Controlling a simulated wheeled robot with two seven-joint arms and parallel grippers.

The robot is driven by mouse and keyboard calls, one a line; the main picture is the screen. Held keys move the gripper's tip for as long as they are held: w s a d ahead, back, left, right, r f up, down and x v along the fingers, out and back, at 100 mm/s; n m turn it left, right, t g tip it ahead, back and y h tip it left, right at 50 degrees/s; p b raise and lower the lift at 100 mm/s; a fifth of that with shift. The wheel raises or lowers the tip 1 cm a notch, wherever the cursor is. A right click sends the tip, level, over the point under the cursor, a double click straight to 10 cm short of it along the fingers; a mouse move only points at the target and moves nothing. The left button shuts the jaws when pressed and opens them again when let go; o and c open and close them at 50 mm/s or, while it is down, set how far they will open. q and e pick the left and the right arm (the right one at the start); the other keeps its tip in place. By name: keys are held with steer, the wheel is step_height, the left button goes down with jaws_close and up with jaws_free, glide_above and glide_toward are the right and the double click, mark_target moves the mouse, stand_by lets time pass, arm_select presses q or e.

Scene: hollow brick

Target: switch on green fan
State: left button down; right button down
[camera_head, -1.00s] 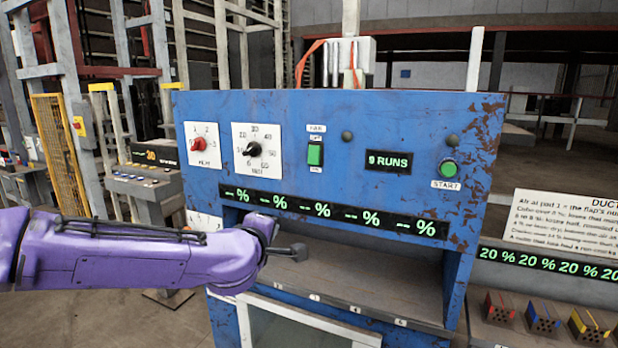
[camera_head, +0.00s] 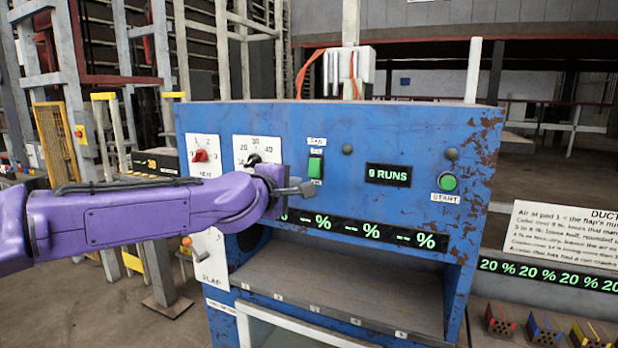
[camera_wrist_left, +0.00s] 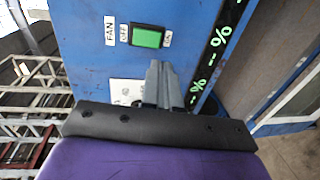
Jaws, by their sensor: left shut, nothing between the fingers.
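The green fan switch (camera_head: 315,166) is a rocker in a dark frame on the upper front of the blue panel (camera_head: 405,135). In the left wrist view the switch (camera_wrist_left: 146,37) shows with FAN and OFF labels on its left and ON on its right. My left gripper (camera_head: 303,188) is shut and empty, just below the switch in the head view. In the wrist view its closed fingertips (camera_wrist_left: 160,66) end a little short of the switch, apart from it in the picture. I cannot tell whether they touch the panel. My right gripper is not in view.
A red knob (camera_head: 200,156) and a black dial (camera_head: 254,159), partly behind my arm, are left of the switch. A "9 RUNS" display (camera_head: 388,175) and a green START button (camera_head: 447,182) are to the right. A percent display strip (camera_head: 375,231) and open bay lie below.

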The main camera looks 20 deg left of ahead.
mark_target(314, 177)
arm_select(q)
steer(key=p+x, duration=0.2)
steer(key=x, duration=0.6)
steer(key=shift+w, duration=0.15)
steer(key=shift+w+f+p, duration=0.1)
steer(key=shift+w+p, duration=0.2)
steer(key=shift+w, duration=0.25)
steer(key=shift+f, duration=0.1)
